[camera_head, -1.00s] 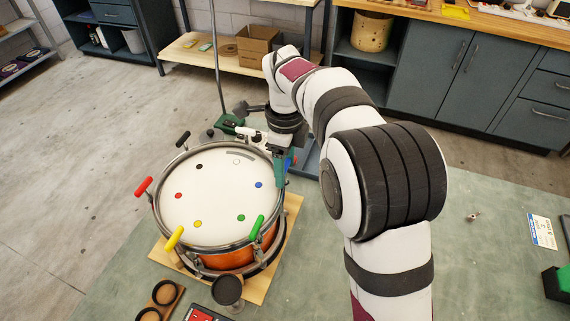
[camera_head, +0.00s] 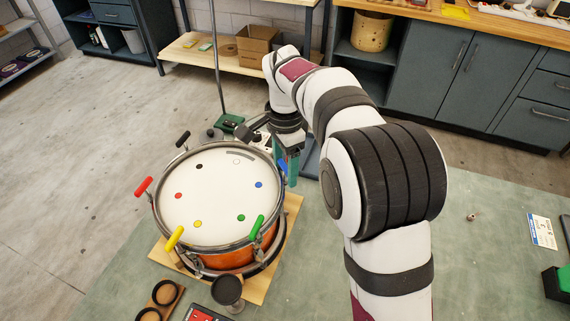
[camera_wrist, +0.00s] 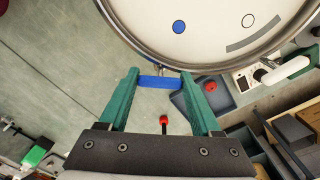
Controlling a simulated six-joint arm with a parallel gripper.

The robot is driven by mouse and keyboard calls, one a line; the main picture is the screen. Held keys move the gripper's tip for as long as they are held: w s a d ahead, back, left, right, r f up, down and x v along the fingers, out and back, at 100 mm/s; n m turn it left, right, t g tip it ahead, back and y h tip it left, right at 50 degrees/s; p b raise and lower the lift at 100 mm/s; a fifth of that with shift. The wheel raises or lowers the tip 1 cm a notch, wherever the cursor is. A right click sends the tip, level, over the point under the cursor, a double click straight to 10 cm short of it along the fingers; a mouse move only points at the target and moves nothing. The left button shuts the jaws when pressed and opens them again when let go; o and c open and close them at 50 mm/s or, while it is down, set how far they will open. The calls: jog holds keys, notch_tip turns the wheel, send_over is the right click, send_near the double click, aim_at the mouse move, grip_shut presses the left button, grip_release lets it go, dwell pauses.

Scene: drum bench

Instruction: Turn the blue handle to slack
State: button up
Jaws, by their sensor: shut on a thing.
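The drum (camera_head: 212,200) has a white head with coloured dots and an orange shell. The blue handle (camera_head: 283,167) is at its right rim, partly hidden behind my green fingers. In the wrist view the blue handle (camera_wrist: 160,82) lies crosswise just outside the drum's rim, by the blue dot (camera_wrist: 179,27). My gripper (camera_wrist: 160,76) is shut on the handle, one finger at each end of it. In the head view my gripper (camera_head: 287,172) points down beside the rim.
Other handles stand around the rim: red (camera_head: 143,187), yellow (camera_head: 174,238), green (camera_head: 257,228) and black (camera_head: 183,139); a white one (camera_wrist: 286,70) shows in the wrist view.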

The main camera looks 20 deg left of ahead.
jog(key=n, duration=0.5)
jog(key=shift+n, duration=0.3)
jog(key=n, duration=0.6)
jog(key=shift+r, duration=0.1)
jog(key=n, duration=0.6)
jog(key=shift+n, duration=0.3)
jog(key=n, duration=2.5)
jog(key=shift+n, duration=0.4)
